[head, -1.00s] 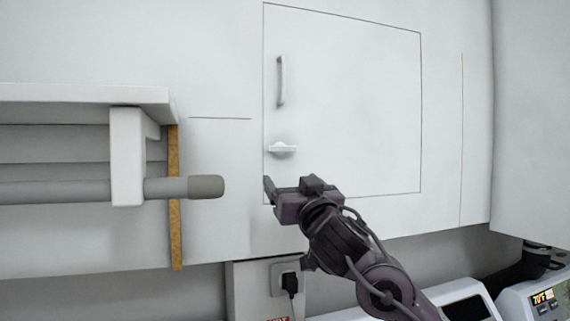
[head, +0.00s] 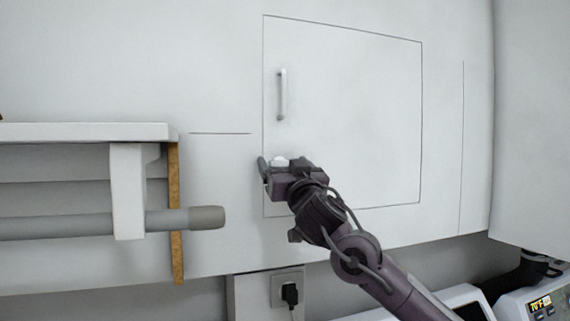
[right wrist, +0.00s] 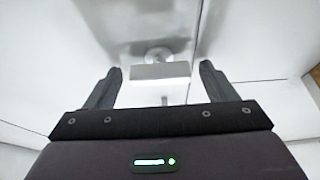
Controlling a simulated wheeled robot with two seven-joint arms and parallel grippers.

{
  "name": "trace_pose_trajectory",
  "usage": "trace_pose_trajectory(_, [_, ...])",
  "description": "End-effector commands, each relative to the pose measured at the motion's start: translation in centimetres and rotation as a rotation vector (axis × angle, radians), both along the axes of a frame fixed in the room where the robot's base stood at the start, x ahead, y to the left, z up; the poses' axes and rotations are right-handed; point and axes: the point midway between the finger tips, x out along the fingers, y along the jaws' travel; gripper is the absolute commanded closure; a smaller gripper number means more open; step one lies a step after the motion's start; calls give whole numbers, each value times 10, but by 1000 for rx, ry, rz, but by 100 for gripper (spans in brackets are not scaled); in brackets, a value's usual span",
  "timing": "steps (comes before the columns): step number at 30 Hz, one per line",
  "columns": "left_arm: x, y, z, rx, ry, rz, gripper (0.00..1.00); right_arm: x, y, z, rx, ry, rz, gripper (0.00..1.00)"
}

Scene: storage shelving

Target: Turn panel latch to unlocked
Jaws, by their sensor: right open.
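The panel latch (head: 280,161) is a small white knob on the lower left of a square white panel door (head: 360,110). My right gripper (head: 281,162) is open at the latch, with a finger on either side of it in the head view. In the right wrist view the latch (right wrist: 160,72) shows as a horizontal white bar on a round base, between the two open fingertips (right wrist: 160,75), with gaps at both sides. In the head view the gripper hides the lower part of the latch. My left gripper is not in view.
A white vertical handle (head: 281,95) is above the latch on the same door. A grey rail (head: 150,220) on a white bracket (head: 128,190) sticks out at the left. A socket with a black plug (head: 290,292) and an appliance with a display (head: 540,305) are below.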

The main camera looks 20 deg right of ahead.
Motion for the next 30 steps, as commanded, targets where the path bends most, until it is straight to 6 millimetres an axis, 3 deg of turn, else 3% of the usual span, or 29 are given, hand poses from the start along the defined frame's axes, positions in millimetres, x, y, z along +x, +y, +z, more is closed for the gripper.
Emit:
trace_pose_trajectory(2, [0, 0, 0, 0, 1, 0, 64, 0, 0, 0, 0, 0, 0, 24])
trace_pose_trajectory(12, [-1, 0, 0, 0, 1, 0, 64, 0, 0, 0, 0, 1, 0, 66])
trace_pose_trajectory(22, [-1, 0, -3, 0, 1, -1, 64, 0, -1, -2, -52, 1, 0, 66])
trace_pose_trajectory(30, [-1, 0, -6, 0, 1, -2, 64, 0, -1, -1, -232, -6, 0, 66])
